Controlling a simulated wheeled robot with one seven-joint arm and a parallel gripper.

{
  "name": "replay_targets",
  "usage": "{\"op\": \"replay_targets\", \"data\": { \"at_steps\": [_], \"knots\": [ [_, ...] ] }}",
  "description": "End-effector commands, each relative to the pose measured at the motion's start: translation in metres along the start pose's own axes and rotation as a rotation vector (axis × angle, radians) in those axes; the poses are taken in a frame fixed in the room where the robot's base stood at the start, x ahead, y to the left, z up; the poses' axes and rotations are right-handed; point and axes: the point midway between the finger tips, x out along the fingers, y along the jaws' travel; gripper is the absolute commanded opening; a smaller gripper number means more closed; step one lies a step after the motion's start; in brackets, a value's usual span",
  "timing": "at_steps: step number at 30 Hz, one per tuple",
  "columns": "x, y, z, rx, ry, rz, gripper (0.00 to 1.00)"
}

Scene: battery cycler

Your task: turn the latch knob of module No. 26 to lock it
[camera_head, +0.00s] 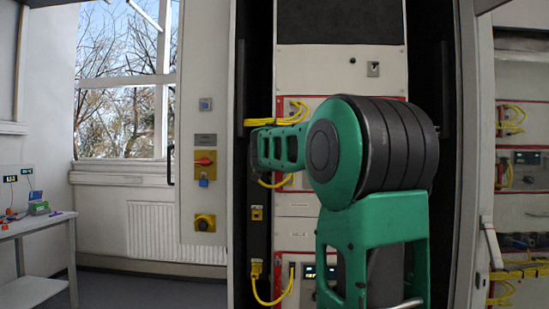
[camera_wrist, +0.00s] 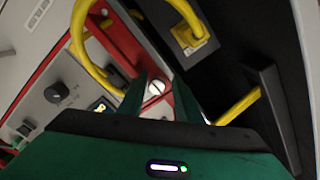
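My gripper (camera_wrist: 157,82) shows in the wrist view as two dark green fingers with a clear gap between them. A pale round latch knob with a slot (camera_wrist: 156,88) sits on the red strip at the edge of a module and appears between the fingers. I see no contact between fingers and knob, and their depth is hard to judge. The module front (camera_wrist: 75,75) is light grey with a red border; no number is legible. In the head view my green arm covers the middle of the rack, and the knob and fingertips are hidden.
A thick yellow cable (camera_wrist: 82,45) loops close to the left finger. A yellow connector (camera_wrist: 190,38) and a dark handle-like bar (camera_wrist: 275,105) are to the right. A black knob (camera_wrist: 56,92) is on the module front. In the head view, a side table (camera_head: 35,225) stands far left.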

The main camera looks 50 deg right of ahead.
Motion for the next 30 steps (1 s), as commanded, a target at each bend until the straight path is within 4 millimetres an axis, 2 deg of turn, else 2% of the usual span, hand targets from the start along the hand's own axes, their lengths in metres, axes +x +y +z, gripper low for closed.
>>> {"op": "replay_targets", "data": {
  "at_steps": [1, 8, 21, 25, 30],
  "knots": [
    [0.001, 0.006, 0.000, -0.002, 0.000, 0.011, 0.38],
    [-0.012, 0.005, -0.002, -0.001, 0.002, 0.011, 0.38],
    [-0.088, 0.000, 0.003, -0.001, -0.003, 0.000, 0.38],
    [-0.101, 0.000, 0.003, -0.001, -0.002, 0.001, 0.38],
    [-0.107, -0.001, 0.003, -0.001, -0.002, 0.000, 0.38]
  ]
}}
